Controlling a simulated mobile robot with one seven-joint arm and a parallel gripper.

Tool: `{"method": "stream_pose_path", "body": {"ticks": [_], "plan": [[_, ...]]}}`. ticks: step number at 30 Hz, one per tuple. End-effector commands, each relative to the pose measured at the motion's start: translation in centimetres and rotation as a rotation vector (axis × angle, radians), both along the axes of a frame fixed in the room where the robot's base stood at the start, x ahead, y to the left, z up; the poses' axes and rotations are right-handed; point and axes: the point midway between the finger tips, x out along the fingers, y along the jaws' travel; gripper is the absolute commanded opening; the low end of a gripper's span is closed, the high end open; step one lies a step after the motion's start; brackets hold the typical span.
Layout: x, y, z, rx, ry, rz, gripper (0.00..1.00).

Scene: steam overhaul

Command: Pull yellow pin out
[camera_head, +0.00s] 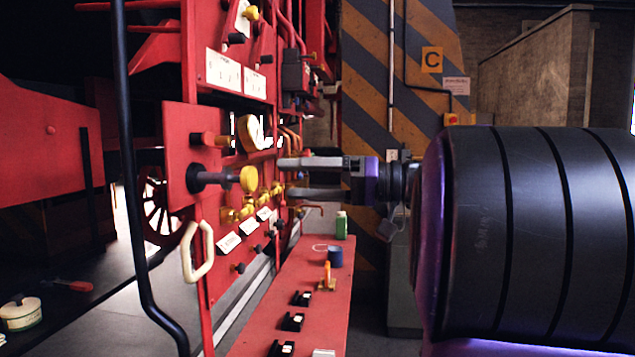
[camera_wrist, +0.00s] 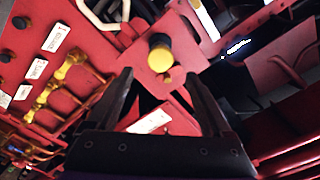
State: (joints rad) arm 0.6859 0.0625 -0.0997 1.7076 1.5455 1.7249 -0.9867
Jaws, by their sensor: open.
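A pin with a round yellow head (camera_head: 248,179) on a dark shaft sticks out from a red plate on the panel, in the left middle of the head view. In the wrist view its yellow head (camera_wrist: 160,61) faces me, just beyond the fingertips and near the middle of the gap. My gripper (camera_head: 283,177) is open and empty, to the right of the yellow head and roughly level with it. In the wrist view both dark fingers of my gripper (camera_wrist: 157,76) stand apart. No contact shows between the fingers and the pin.
A cream handle (camera_head: 197,252) hangs at the panel's lower edge. Several yellow valve fittings (camera_wrist: 60,75) and pipes sit beside the pin. A red bench (camera_head: 300,310) below carries small black parts, a blue cup (camera_head: 335,257) and a green bottle (camera_head: 341,226). A black rail (camera_head: 128,150) stands at left.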

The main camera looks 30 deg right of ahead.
Motion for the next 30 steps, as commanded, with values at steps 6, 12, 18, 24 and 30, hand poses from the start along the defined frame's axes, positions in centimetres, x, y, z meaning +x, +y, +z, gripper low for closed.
{"method": "stream_pose_path", "body": {"ticks": [6, 12, 18, 24, 30], "plan": [[-3.0, -4.3, 0.0, 0.001, 0.001, -0.004, 0.84], [-4.8, -6.7, 0.0, 0.000, 0.000, -0.001, 0.84], [-5.4, -7.4, 0.0, 0.000, 0.000, 0.000, 0.84], [-5.5, -7.4, 0.0, 0.000, 0.000, 0.000, 0.84], [-5.4, -7.4, 0.0, 0.000, 0.000, 0.000, 0.84]]}}
